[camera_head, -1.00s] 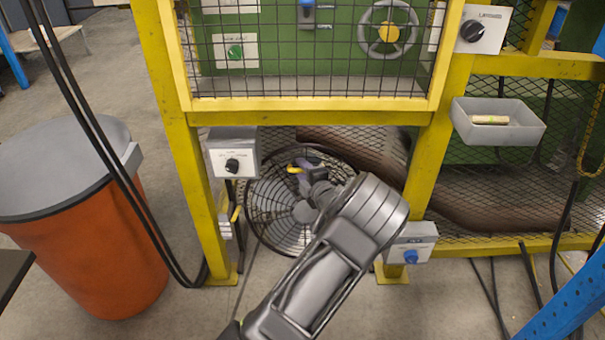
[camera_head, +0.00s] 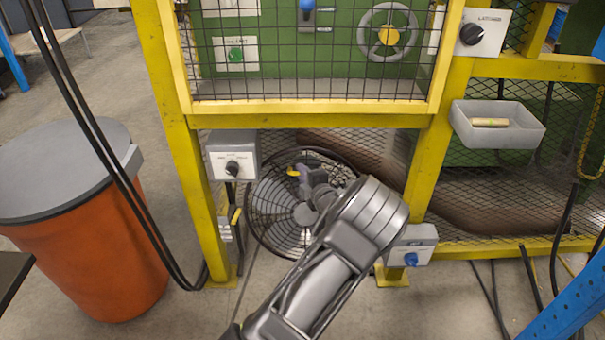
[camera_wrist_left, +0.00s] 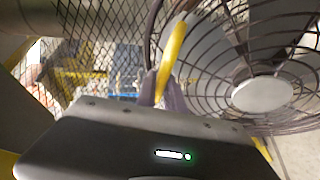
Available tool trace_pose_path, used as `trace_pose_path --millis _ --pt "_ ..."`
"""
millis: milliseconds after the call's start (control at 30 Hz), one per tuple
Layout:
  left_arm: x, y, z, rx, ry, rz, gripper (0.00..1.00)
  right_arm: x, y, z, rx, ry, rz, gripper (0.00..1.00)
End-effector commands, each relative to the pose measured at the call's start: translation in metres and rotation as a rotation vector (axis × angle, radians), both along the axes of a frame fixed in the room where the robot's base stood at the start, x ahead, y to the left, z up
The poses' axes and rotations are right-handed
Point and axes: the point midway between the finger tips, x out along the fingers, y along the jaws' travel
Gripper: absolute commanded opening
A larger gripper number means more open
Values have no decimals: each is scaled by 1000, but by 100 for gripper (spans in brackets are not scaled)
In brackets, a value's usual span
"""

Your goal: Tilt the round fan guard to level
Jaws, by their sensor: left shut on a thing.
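The round fan guard (camera_head: 275,212) is a dark wire cage with a pale hub, low behind the yellow frame in the head view. It fills the right of the left wrist view (camera_wrist_left: 290,119). A yellow grip piece (camera_wrist_left: 174,50) stands at its rim. My left gripper (camera_head: 299,172) reaches in from below and is shut on this yellow piece at the guard's upper part. In the wrist view its fingertips (camera_wrist_left: 163,88) close around the lower end of the yellow piece. My forearm hides the guard's lower right. My right gripper is not in view.
A yellow frame post (camera_head: 196,195) stands left of the fan, another (camera_head: 428,170) right. A grey switch box (camera_head: 233,155) hangs close to the guard's upper left, and a box with a blue knob (camera_head: 411,246) sits lower right. An orange bin (camera_head: 95,260) stands at left.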

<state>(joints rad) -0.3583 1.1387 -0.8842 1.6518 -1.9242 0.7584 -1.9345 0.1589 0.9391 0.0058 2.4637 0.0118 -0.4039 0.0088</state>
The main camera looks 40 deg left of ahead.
Motion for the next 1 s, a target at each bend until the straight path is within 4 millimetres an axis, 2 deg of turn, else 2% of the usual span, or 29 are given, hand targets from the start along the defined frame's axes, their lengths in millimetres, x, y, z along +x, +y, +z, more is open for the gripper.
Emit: trace_pose_path --millis 833,1000 --pt "0 0 -1 0 0 0 0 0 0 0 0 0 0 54" --pt "-9 -7 -5 34 -35 2 0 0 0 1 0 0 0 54"
